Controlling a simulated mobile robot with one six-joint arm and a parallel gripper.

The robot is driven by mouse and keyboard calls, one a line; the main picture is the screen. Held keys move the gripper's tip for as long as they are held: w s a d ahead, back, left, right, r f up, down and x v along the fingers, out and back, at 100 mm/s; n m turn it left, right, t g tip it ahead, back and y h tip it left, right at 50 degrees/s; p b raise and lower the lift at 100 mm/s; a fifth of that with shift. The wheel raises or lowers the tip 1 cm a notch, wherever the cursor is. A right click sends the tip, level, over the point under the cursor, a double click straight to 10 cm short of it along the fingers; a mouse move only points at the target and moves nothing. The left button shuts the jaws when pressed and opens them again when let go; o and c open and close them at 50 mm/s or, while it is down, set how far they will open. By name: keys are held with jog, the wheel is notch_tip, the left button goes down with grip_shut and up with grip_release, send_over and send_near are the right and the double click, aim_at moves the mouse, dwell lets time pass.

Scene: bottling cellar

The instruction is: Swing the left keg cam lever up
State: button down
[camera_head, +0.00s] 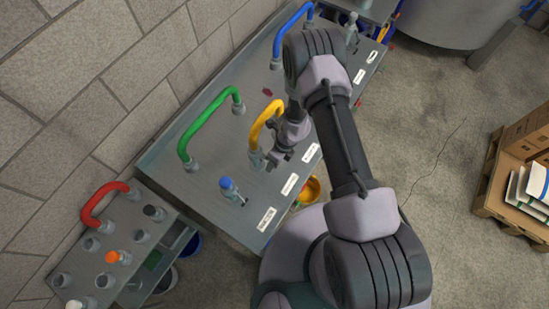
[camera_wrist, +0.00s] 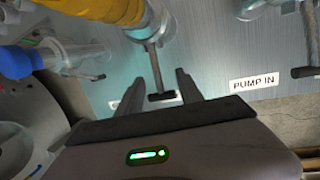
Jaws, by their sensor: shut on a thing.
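The cam lever (camera_wrist: 154,68) is a thin grey metal arm with a dark crossbar grip at its end. It runs from the coupling under the yellow hose toward my gripper in the wrist view. My gripper (camera_wrist: 161,82) has one finger on each side of the lever's end and is shut on it. In the head view my gripper (camera_head: 284,154) is low over the metal panel, beside the near end of the yellow hose (camera_head: 259,120). The lever itself is too small to make out there. The label below the lever is mostly hidden behind my fingers.
Another lever (camera_wrist: 311,40) is right of the "PUMP IN" label (camera_wrist: 254,82). A blue-capped fitting (camera_head: 228,185) and a green hose (camera_head: 208,121) stand on the panel (camera_head: 215,210). A rack (camera_head: 100,250) with a red hose stands lower left, and a pallet (camera_head: 490,190) at right.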

jog(key=shift+s, duration=0.25)
jog(key=c, duration=0.9)
grip_release()
jog(key=shift+o, duration=0.2)
jog(key=shift+w+r, duration=0.15)
jog(key=shift+r, duration=0.1)
jog(key=s+p+v, duration=0.1)
jog(key=p+v, duration=0.1)
jog(key=v, duration=1.5)
jog(key=shift+w+p, duration=0.35)
jog(key=shift+p, duration=0.05)
